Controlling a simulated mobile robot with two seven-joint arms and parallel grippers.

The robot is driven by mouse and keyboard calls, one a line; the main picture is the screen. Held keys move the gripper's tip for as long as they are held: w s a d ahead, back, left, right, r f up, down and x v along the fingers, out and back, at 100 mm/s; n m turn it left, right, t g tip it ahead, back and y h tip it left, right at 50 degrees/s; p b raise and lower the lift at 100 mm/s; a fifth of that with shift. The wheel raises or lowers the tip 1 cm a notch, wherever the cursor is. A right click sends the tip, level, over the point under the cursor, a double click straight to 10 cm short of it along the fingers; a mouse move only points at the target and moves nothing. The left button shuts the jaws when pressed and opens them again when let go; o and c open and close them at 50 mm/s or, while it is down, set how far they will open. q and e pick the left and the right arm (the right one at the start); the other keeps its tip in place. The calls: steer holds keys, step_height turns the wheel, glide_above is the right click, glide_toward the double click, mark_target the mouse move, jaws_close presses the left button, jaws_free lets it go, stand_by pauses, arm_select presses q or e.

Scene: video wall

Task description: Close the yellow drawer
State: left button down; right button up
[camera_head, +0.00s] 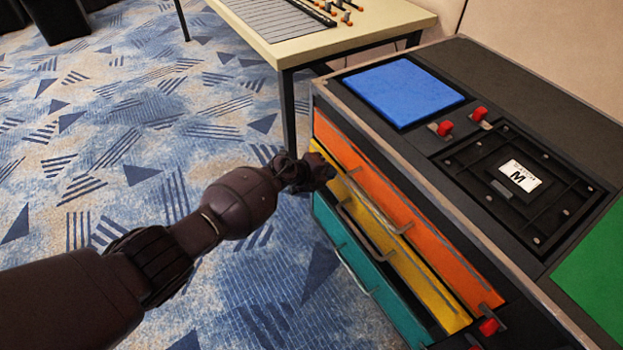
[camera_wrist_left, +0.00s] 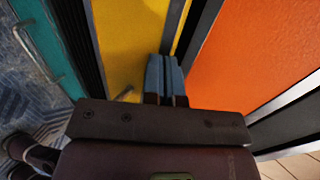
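The yellow drawer (camera_head: 435,296) is the middle one of three coloured drawers in the dark cabinet. A dark gap shows along its lower edge, and its front seems to stand slightly out; how far is hard to tell. Its metal handle (camera_head: 358,232) is on the front. My left gripper (camera_head: 322,172) is at the far end of the yellow front, near its upper edge. In the left wrist view the blue fingers (camera_wrist_left: 165,78) are together and empty, against or just before the yellow face (camera_wrist_left: 128,45); contact is unclear. My right gripper is not in view.
An orange drawer (camera_head: 400,195) is above and a teal drawer (camera_head: 365,270) below, both with handles. The cabinet top holds a blue panel (camera_head: 403,92), red switches and a black plate. A table (camera_head: 300,45) stands behind. The carpet to the left is free.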

arm_select(q)
steer(key=shift+w+d, duration=0.5)
steer(key=shift+d, duration=0.35)
steer(key=shift+r, duration=0.15)
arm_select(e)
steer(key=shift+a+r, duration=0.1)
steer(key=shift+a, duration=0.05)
arm_select(q)
steer(key=shift+w+r, duration=0.1)
steer(key=shift+a, duration=0.15)
steer(key=s+a+f+p+v, duration=0.1)
steer(key=p+v, duration=0.4)
steer(key=v, duration=0.8)
steer(key=shift+f, duration=0.55)
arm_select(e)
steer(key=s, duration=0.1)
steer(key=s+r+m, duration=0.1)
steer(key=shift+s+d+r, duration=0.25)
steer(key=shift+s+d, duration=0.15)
